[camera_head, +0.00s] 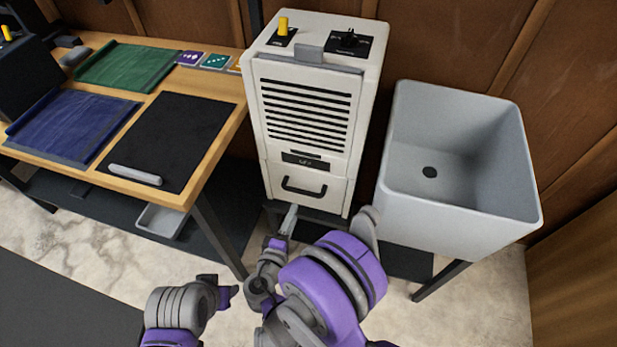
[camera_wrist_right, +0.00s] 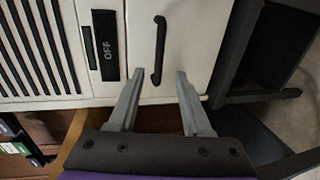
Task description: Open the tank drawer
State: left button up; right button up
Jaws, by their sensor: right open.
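The white dehumidifier-like cabinet (camera_head: 310,100) stands upright against the wall. Its tank drawer (camera_head: 325,187) is the lower front panel, with a black bar handle (camera_head: 303,187). The drawer looks flush with the front, so closed. My right gripper (camera_head: 289,219) is just below and in front of the drawer. In the right wrist view the handle (camera_wrist_right: 158,50) lies just beyond the fingertips, roughly centred between them. The right gripper (camera_wrist_right: 160,74) is open and empty, apart from the handle.
A display reading OFF (camera_wrist_right: 109,46) is beside the drawer. A grey sink (camera_head: 455,205) stands close on the right. A wooden table (camera_head: 215,125) with mats and cards is on the left. Bare floor (camera_head: 85,235) lies in front.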

aim_at(303, 192)
jog(key=b+x, duration=0.1)
jog(key=x, duration=0.9)
jog(key=shift+w+d, duration=0.1)
jog(key=shift+w, duration=0.3)
grip_shut()
dwell(0.9)
